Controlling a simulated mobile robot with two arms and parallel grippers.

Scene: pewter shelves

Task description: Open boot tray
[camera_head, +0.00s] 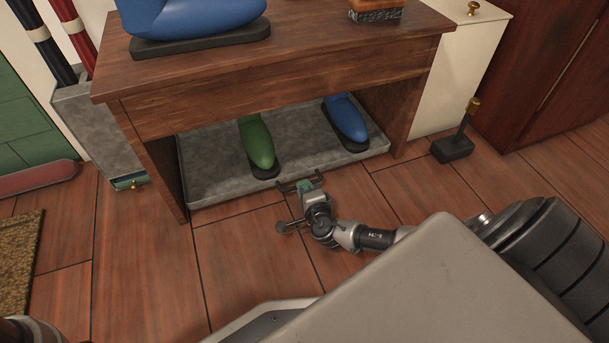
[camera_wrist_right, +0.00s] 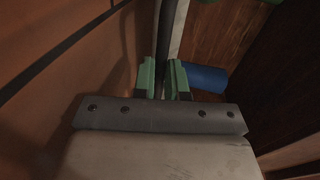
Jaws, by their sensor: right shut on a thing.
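The boot tray (camera_head: 215,178) is a grey, shallow tray on the floor under the wooden bench, its front edge roughly level with the bench legs. A green boot (camera_head: 256,142) and a blue boot (camera_head: 346,119) stand in it. A dark bar handle (camera_head: 286,187) shows at the middle of its front. My right gripper (camera_head: 305,186) is low at this handle. In the right wrist view, its green fingertips (camera_wrist_right: 163,78) are shut on either side of the dark bar (camera_wrist_right: 166,35), which hides the contact partly. My left gripper is out of view.
The bench (camera_head: 270,98) stands over the tray, with a large blue boot (camera_head: 195,20) on top. A dark block with a brass-topped post (camera_head: 453,148) stands on the floor at right. A doormat (camera_head: 20,255) lies at left. The floor before the tray is mostly clear beside my arm.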

